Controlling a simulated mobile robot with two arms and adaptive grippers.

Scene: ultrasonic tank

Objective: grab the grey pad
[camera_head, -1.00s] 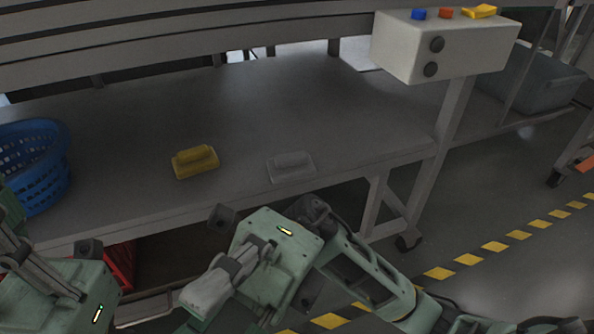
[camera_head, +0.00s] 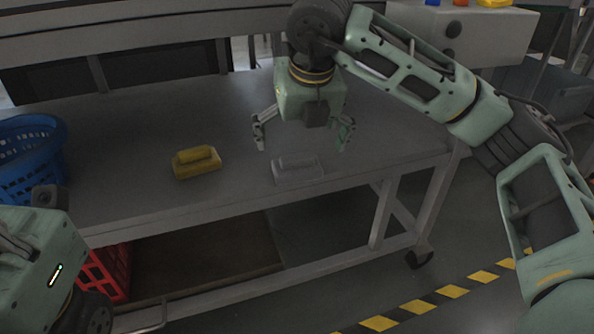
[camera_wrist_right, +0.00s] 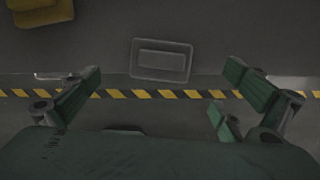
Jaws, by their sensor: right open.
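The grey pad (camera_head: 297,169) is a flat block with a raised grip on top. It lies near the front edge of the grey table (camera_head: 130,135). My right gripper (camera_head: 303,148) is open and empty above the table, with its fingers spread to either side of the pad in the head view. In the right wrist view the pad (camera_wrist_right: 160,60) is ahead of and between the open fingers (camera_wrist_right: 160,85), not touched by them. My left arm (camera_head: 45,260) shows at the lower left, but its fingers are not clearly seen.
A yellow pad (camera_head: 196,163) lies left of the grey one. A blue basket (camera_head: 30,160) stands at the table's left end. A button box (camera_head: 480,35) is at the upper right. A red crate (camera_head: 105,272) sits on the lower shelf.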

